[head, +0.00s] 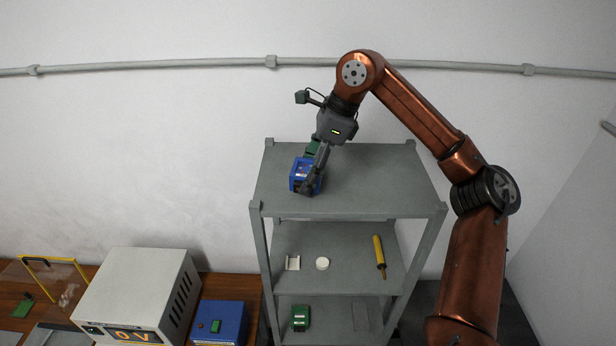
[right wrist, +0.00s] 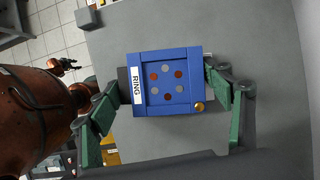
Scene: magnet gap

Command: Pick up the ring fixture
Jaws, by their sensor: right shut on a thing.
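The ring fixture (head: 303,175) is a blue square box at the left part of the rack's top shelf. In the right wrist view the ring fixture (right wrist: 192,85) shows a white RING label, red and grey dots on its face and a brass knob at one corner. My right gripper (head: 312,182) is shut on it; its green-linked fingers (right wrist: 168,90) press two opposite sides. I cannot tell whether the box touches the shelf or is slightly above it. My left gripper is not in the head view.
The grey rack's top shelf (head: 380,180) is otherwise clear. Its middle shelf holds a white bracket (head: 292,263), a white disc (head: 322,263) and a yellow-handled tool (head: 379,252). A green block (head: 300,318) sits below. A power supply (head: 140,295) and blue box (head: 219,322) stand left.

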